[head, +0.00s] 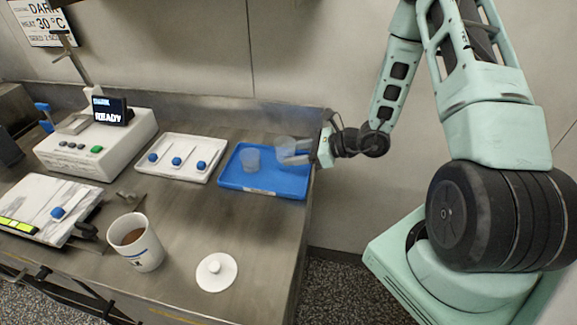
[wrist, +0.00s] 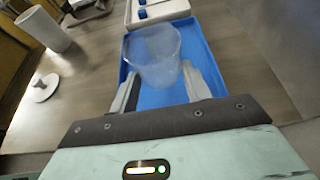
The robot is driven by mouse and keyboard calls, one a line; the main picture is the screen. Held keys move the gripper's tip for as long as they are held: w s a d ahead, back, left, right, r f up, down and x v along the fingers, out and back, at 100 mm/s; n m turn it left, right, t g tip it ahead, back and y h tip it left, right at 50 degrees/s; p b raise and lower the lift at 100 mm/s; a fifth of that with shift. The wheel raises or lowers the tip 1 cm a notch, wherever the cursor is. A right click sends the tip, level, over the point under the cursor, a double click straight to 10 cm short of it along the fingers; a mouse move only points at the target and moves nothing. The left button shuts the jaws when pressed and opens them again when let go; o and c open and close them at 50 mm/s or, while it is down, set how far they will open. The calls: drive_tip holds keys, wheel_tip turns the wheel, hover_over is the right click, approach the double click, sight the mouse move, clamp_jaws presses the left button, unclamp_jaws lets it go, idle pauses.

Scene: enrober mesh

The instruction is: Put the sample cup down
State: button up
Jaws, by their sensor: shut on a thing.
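My gripper (head: 299,158) reaches in from the right over a blue tray (head: 265,192) on the steel bench. It is shut on a clear sample cup (head: 284,144). In the wrist view the cup (wrist: 153,58) stands between the two fingers (wrist: 161,90), with the blue tray (wrist: 205,62) behind and below it. Whether the cup's base touches the tray is hard to tell. A second clear cup (head: 250,158) stands on the tray, left of the held one in the head view.
A white tray with blue-knobbed pieces (head: 176,176) lies left of the blue tray. A white machine (head: 97,150) reads READY. A mug of brown liquid (head: 137,258) and a white lid (head: 216,282) stand nearer the front. The bench edge runs just right of the blue tray.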

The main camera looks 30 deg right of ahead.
sight(296, 174)
drive_tip(key=shift+f+p, duration=0.5)
drive_tip(key=shift+f, duration=2.3)
drive_tip(key=shift+f, duration=0.15)
drive_tip(key=o, duration=1)
